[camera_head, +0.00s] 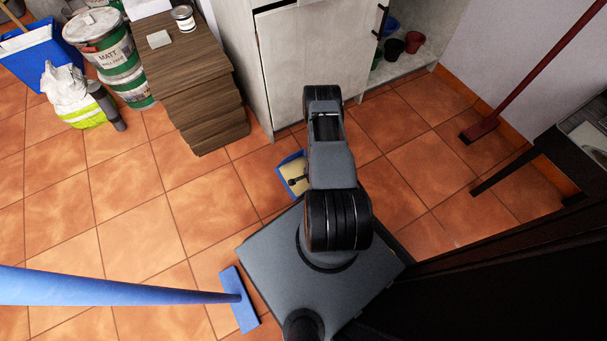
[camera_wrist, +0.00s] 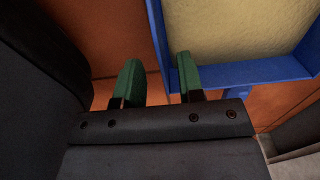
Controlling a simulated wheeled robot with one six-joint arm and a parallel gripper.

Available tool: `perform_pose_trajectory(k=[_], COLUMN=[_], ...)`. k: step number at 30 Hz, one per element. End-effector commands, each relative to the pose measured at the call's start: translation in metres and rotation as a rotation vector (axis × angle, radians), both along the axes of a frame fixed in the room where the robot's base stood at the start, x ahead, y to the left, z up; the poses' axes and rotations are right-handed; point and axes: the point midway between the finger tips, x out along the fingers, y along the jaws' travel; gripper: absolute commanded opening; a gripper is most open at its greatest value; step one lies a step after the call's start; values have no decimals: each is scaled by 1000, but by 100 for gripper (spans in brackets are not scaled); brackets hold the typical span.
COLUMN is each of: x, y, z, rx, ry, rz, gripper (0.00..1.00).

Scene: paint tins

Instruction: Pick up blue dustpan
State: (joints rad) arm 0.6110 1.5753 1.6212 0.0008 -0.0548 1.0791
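The blue dustpan (camera_head: 289,178) lies on the tiled floor in front of the pale cabinet, partly hidden behind my arm in the head view. Its inside is pale yellow. In the wrist view the dustpan (camera_wrist: 275,69) fills the upper right, with its blue rim running along the left and lower sides. My gripper (camera_wrist: 158,80) is open, its two green fingers apart. The right finger overlaps the dustpan's lower left corner in the picture; the left finger is over floor. Whether either finger touches it cannot be told. The fingers are hidden in the head view.
A pale cabinet (camera_head: 325,50) stands behind the dustpan. A brown wooden stack (camera_head: 195,85) is to its left, with paint tins (camera_head: 100,40) beyond. A blue broom (camera_head: 110,288) crosses the lower left. A dark table leg (camera_head: 505,170) is at right.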

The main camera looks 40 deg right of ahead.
Motion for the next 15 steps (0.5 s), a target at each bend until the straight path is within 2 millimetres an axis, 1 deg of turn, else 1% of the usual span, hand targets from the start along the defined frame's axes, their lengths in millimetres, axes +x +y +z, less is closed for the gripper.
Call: perform_pose_trajectory(k=[5,9,12,15], x=[0,-1,-1,0], y=[0,0,0,0], z=[-16,-37,-49,-52], rx=[0,0,0,-1], ry=[0,1,1,0], rz=[0,0,0,0], gripper=[35,35,35,35])
